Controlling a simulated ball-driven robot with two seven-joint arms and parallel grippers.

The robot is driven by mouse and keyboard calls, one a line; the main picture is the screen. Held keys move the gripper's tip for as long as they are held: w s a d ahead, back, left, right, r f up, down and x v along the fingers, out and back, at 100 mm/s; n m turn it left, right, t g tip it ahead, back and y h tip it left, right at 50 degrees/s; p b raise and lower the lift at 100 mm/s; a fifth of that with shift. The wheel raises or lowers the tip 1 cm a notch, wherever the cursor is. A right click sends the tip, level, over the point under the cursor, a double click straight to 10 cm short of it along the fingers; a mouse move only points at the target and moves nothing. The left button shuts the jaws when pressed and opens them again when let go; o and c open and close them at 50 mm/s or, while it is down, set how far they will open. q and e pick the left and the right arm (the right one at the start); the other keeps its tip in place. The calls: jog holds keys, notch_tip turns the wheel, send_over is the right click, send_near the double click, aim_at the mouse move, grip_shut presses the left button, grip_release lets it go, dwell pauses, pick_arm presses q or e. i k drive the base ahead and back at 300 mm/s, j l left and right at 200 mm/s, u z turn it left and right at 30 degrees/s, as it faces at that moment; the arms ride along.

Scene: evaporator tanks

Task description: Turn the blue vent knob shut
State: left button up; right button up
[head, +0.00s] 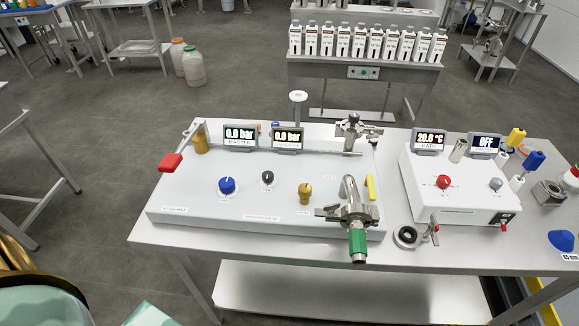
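The blue vent knob (227,186) sits on the left part of the white panel box (200,215), towards its front. A small light pointer mark shows on its top, but its exact setting is too small to read. A black knob (267,178) is to its right, and a brass-coloured knob (305,193) stands further right. Two displays (240,137) (287,139) at the back of the box both read 0.0 bar. Neither of my grippers is in view, and nothing touches the blue knob.
A red-handled lever (171,162) sticks out at the box's left edge. A clamped metal fitting with a green handle (357,242) stands at its front right. A second white box (460,185) is to the right. The space above the blue knob is clear.

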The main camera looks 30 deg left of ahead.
aim_at(227, 183)
jog(key=u, duration=1.35)
